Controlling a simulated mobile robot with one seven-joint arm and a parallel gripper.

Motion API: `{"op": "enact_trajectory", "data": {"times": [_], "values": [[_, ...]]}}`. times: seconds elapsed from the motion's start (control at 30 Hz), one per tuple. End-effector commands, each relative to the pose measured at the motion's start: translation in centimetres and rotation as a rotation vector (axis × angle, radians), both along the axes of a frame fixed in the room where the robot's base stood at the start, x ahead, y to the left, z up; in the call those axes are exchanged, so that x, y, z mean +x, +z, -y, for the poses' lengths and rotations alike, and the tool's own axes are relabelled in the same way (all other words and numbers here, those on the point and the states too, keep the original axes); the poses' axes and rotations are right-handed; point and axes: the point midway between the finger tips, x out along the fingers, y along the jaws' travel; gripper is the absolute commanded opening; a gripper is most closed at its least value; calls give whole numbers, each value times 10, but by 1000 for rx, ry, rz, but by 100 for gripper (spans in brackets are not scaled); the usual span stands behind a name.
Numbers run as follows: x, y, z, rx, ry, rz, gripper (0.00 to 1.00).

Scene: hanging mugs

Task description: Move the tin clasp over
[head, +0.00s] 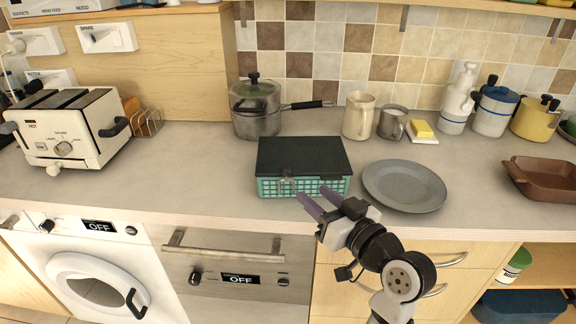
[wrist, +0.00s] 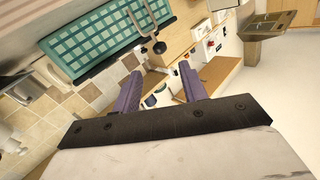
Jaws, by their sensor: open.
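The tin (head: 325,186) is a teal checked box with a black lid (head: 303,155), shut, near the counter's front edge. Its metal clasp (head: 287,184) is at the front face, left of the middle. In the wrist view the tin's checked side (wrist: 92,42) is at the upper left, and the clasp (wrist: 157,46) shows as a thin wire loop standing out from it. My gripper (head: 317,196) is open and empty in front of the tin, just right of the clasp. Its purple fingers (wrist: 158,76) are spread apart in the wrist view; I see no contact with the clasp.
A grey plate (head: 405,186) lies right of the tin, close to my gripper. A toaster (head: 70,128) is at left. The counter left of the tin is clear.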

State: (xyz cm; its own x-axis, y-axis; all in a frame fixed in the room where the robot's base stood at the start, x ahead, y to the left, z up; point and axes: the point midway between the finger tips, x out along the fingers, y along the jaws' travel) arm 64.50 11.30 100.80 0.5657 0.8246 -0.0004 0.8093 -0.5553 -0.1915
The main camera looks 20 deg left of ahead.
Motion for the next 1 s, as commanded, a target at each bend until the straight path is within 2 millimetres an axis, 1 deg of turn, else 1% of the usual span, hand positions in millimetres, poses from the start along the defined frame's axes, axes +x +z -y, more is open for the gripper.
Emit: {"op": "enact_trajectory", "data": {"times": [0.03,0.23,0.4,0.5,0.7,0.93,0.97,1.0], "values": [[5,3,-11,0,7,-3,43],[30,3,-47,0,6,-3,43],[48,3,-72,-1,3,-1,43],[55,2,-81,0,2,-1,43],[61,1,-90,-1,0,1,43],[62,0,-90,-1,-1,1,43],[62,0,-90,-1,-1,1,41],[62,0,-90,-1,-1,1,36]]}}
